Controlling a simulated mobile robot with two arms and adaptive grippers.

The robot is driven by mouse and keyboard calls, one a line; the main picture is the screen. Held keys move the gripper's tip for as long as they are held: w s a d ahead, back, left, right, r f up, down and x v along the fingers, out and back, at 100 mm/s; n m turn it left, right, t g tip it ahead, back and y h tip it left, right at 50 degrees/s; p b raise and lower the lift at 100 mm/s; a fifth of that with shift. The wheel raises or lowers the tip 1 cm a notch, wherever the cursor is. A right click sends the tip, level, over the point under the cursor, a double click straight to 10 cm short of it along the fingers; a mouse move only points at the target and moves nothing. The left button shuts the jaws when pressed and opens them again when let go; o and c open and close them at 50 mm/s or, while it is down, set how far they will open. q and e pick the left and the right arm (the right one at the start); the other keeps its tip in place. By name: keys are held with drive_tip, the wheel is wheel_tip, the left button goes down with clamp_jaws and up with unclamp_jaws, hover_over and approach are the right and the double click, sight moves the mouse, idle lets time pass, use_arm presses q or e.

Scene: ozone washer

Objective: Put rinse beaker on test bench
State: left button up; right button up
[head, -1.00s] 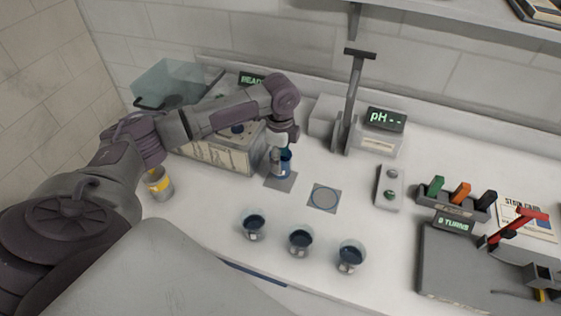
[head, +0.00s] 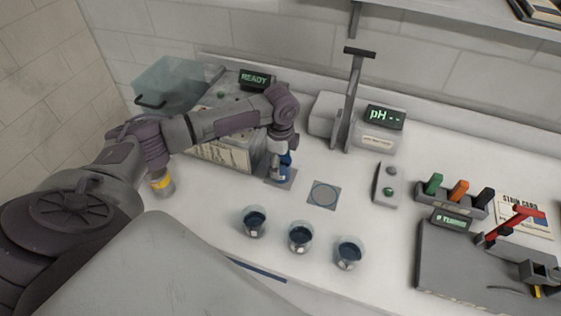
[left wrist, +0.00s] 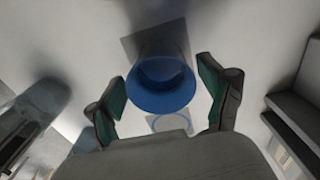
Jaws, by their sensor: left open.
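A blue beaker (head: 284,160) stands on a small grey square pad (head: 289,182) left of the bench's middle; I cannot read whether it is the rinse beaker. My left gripper (head: 281,168) points down over this beaker and hides part of it. In the left wrist view the blue beaker (left wrist: 162,99) lies between the two green-padded fingers of my left gripper (left wrist: 161,72), with a gap at each side. The gripper is open. The white test bench (head: 200,205) runs under everything. A second pad with a blue ring (head: 325,195) lies empty to the right. My right gripper is out of view.
Three beakers of dark liquid (head: 300,237) stand in a row in front. A yellow-banded beaker (head: 161,183) stands at left. A box with a READY display (head: 255,80) is behind my arm. A pH meter (head: 378,130) and upright stand (head: 350,100) are at the back.

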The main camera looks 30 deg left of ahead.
use_arm(q)
drive_tip(key=shift+r, duration=0.1)
drive_tip(key=shift+r, duration=0.2)
wheel_tip(320, 180, up, 12)
drive_tip(key=b, duration=0.3)
drive_tip(key=shift+f, duration=0.15)
